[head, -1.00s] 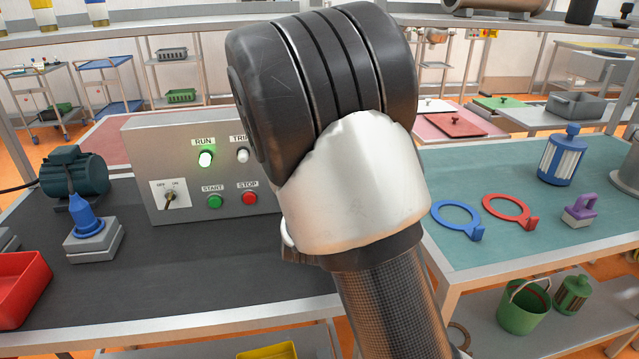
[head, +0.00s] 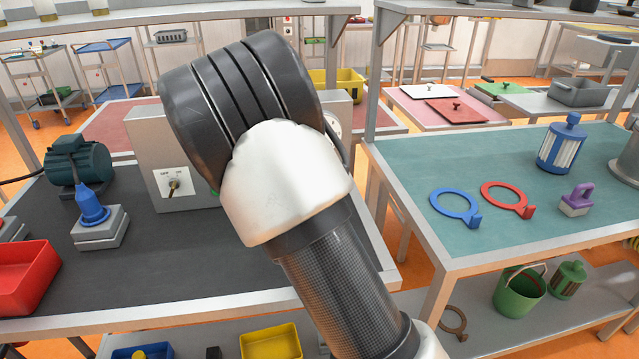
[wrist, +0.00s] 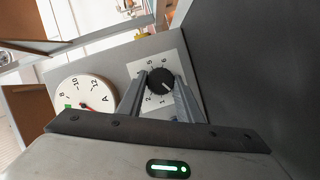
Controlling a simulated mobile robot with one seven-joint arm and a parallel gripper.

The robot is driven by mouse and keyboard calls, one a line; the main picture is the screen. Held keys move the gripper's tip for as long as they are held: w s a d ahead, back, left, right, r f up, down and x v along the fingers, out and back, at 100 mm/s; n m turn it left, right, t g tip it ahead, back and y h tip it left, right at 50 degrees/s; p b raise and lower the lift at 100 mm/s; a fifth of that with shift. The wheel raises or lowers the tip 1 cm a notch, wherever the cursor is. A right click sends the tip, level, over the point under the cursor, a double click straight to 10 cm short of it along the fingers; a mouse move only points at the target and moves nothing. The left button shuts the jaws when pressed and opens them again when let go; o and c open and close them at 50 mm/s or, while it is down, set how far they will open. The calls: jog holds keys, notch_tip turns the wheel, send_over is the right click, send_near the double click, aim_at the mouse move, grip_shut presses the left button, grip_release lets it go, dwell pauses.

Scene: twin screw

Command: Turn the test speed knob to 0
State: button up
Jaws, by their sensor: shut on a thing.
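The black round knob (wrist: 160,80) sits on a white scale plate (wrist: 136,69) on the grey control box in the wrist view. Digits such as 5 and 6 show above it and 1 and 2 below it. A white mark on the knob points to the lower right. The fingers hide part of the scale, and I cannot read the exact setting. My gripper (wrist: 161,88) is shut on the knob, one finger on each side. In the head view my arm hides the knob and gripper, and the control box (head: 150,130) shows only in part.
A round gauge (wrist: 84,104) with a red needle is beside the knob plate. An off/on switch (head: 173,184) is on the box's left. A motor (head: 76,165), a blue part on a grey base (head: 92,208) and a red bin (head: 22,278) stand on the bench's left.

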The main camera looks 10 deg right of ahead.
jog(key=o, duration=1)
jog(key=shift+o, duration=0.2)
jog(key=p+v, duration=0.1)
jog(key=v, duration=1)
jog(key=shift+s+a+r+p, duration=0.15)
jog(key=shift+s+r+p, duration=0.1)
jog(key=shift+p, duration=0.1)
jog(key=p+v, duration=0.5)
jog(key=p, duration=0.4)
jog(key=shift+s+a, duration=0.1)
jog(key=shift+s, duration=0.25)
